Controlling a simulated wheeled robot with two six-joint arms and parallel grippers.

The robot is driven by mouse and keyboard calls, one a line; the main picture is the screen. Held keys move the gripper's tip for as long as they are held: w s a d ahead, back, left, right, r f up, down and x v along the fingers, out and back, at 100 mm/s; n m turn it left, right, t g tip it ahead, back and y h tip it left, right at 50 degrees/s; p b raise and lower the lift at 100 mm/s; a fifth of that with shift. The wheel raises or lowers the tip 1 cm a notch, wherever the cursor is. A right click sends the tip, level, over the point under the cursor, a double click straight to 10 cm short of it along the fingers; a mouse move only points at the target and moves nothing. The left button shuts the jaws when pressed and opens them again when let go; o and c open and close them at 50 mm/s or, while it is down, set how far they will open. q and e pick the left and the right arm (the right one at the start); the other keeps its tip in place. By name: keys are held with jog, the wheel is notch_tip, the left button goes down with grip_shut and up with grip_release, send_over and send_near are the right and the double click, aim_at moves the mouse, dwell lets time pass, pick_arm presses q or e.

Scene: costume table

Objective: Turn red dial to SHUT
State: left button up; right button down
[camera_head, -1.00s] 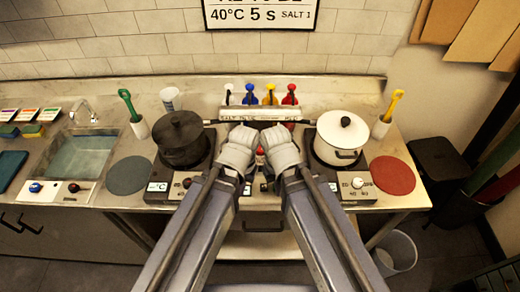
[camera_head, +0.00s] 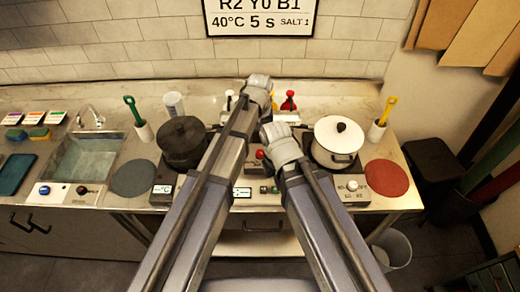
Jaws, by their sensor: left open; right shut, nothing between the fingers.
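Four dispensers with coloured tops stand along the back of the counter. The red top (camera_head: 289,100) shows at the right of the row, and the white one (camera_head: 230,98) at the left; the blue is hidden and the yellow mostly hidden behind my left arm. My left gripper (camera_head: 259,80) is open, above and left of the red top, apart from it. My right gripper (camera_head: 275,133) is shut and empty, below the row. A small red knob (camera_head: 260,155) sits beside it. A dark reddish knob (camera_head: 82,190) is on the sink's front panel. No SHUT mark is readable.
A dark pot (camera_head: 182,139) stands left of my arms and a white pot (camera_head: 338,138) right. The sink (camera_head: 85,157) is far left. A red round mat (camera_head: 387,178) lies at the right. Yellow (camera_head: 387,112) and green (camera_head: 131,108) utensils stand in cups.

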aim_at(260, 152)
pick_arm(q)
notch_tip(260, 152, down, 8)
jog(key=b, duration=0.7)
jog(key=shift+r, duration=0.2)
pick_arm(e)
notch_tip(260, 152, down, 8)
jog(key=shift+r, duration=0.25)
pick_arm(q)
grip_shut()
